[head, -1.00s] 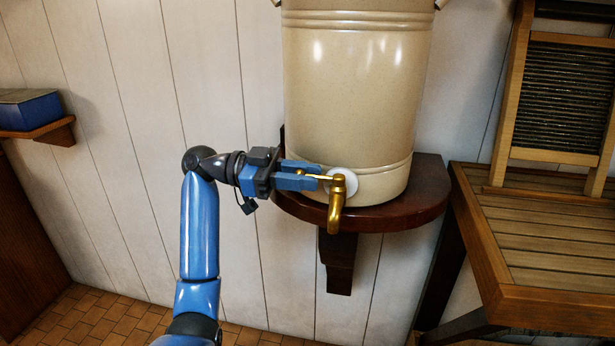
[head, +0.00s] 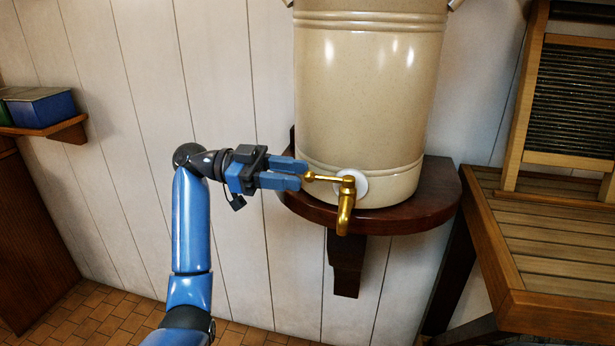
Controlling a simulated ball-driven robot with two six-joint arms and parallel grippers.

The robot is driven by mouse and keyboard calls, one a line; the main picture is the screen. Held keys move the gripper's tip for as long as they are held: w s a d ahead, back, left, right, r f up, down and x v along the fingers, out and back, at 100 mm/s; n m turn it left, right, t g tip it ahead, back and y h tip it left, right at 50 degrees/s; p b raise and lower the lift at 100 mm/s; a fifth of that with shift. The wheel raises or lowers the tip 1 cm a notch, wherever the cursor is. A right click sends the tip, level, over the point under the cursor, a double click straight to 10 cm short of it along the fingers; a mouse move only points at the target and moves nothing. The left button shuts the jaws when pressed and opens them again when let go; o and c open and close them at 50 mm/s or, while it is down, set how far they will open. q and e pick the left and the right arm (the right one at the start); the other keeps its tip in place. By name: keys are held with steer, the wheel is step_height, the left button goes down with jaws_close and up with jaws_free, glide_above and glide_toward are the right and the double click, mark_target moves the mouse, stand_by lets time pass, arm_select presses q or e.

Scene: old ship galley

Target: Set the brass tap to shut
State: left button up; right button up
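The brass tap (head: 346,203) sticks out from the lower front of a cream stoneware crock (head: 370,95). Its spout points down, and its lever (head: 322,178) points sideways to the left, ending in a small round knob. My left gripper (head: 303,174) is just left of the knob, with its blue fingers level and pointing right. A narrow gap shows between the fingers and nothing is held between them. The fingertips lie very near the knob; whether they touch it I cannot tell. My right gripper is not in view.
The crock stands on a dark wooden wall shelf (head: 430,205) with a bracket below. A slatted wooden draining table (head: 560,250) with a washboard (head: 575,105) is at the right. A small shelf with books (head: 38,108) is at the far left. The wall area around my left arm is clear.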

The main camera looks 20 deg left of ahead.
arm_select(q)
steer(key=a, duration=0.6)
steer(key=shift+a, duration=0.15)
stand_by(0.3)
